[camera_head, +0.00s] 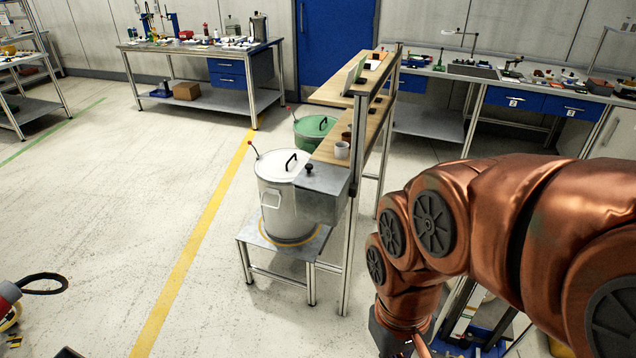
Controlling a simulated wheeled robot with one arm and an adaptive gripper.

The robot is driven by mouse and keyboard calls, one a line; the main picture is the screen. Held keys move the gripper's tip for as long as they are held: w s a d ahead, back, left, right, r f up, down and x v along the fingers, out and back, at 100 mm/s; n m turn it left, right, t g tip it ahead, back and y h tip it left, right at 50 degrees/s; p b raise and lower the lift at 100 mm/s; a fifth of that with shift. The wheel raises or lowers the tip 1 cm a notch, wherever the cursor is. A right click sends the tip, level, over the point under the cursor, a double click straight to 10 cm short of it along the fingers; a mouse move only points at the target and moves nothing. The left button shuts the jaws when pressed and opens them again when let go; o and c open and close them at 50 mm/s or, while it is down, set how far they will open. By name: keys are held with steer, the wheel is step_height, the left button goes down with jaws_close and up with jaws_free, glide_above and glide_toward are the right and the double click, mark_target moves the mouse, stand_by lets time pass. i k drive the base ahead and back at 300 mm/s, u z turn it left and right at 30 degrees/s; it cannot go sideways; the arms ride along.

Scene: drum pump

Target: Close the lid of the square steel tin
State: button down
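A smaller steel container (259,28) on the back left bench is too small to make out. My copper-coloured arm comes in from the right. My gripper (398,350) is at the bottom edge, well below and right of the box and apart from it. Its fingertips are cut off, so its opening is hidden.
A large lidded steel drum (284,205) stands on a low metal stand (256,238), with a green drum (312,133) behind. The wooden shelf (372,118) holds a cup (342,150). A red and black device (12,293) is lower left. The left floor is mostly clear.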

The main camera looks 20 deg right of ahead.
mark_target(326, 178)
steer(key=u, duration=0.95)
steer(key=i, duration=1.05)
steer(key=z, duration=0.3)
